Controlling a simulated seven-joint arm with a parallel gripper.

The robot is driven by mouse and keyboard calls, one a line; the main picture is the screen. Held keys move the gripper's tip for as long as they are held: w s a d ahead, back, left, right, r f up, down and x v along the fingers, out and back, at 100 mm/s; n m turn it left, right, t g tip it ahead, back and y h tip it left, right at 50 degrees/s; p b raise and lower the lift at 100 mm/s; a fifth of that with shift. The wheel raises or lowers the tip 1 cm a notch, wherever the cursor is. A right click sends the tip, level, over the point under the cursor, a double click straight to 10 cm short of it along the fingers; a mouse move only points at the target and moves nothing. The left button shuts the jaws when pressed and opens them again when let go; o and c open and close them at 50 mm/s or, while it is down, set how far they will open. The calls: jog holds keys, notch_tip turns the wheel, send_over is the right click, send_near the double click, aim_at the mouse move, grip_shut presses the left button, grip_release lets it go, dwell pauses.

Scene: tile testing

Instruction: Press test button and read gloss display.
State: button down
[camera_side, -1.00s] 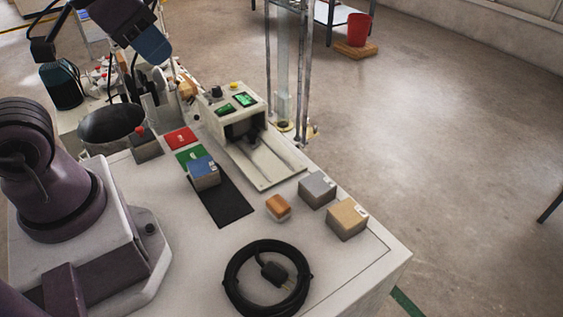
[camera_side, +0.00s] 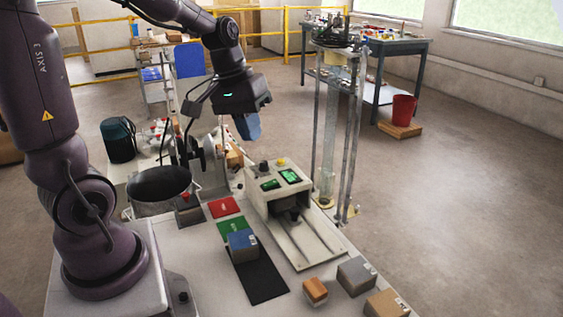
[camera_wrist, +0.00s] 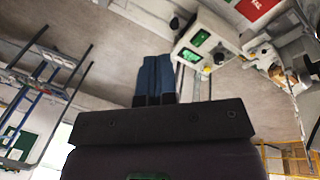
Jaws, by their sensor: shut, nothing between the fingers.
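My gripper (camera_side: 252,138) has blue fingers, held together and empty. It hangs in the air, above and left of the yellow button in the side view, touching nothing visible.
A blue-topped block (camera_side: 243,247) sits at the black mat (camera_side: 264,284), near green (camera_side: 230,226) and red (camera_side: 224,207) cards. An orange block (camera_side: 315,291), grey box (camera_side: 357,276) and tan box (camera_side: 387,304) lie in front. A tall clear column (camera_side: 330,130) stands behind the tester.

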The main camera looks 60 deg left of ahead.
aim_at(280, 161)
jog(key=w+a+f+n+t+h, duration=0.1)
jog(key=w+a+f+n+t, duration=0.2)
jog(key=w+a+n, duration=0.4)
jog(key=w+a+f+n+t+h, duration=0.1)
jog(key=w+a+f+n+t, duration=0.2)
jog(key=w+a+n, duration=0.4)
jog(key=w+a+f, duration=0.1)
jog(key=a, duration=0.3)
jog(key=shift+a+f+n, duration=0.2)
jog(key=shift+a+n, duration=0.1)
jog(key=shift+n, duration=0.1)
jog(key=shift+s+f, duration=0.1)
jog(key=shift+f, duration=4.35)
jog(key=shift+f, duration=0.4)
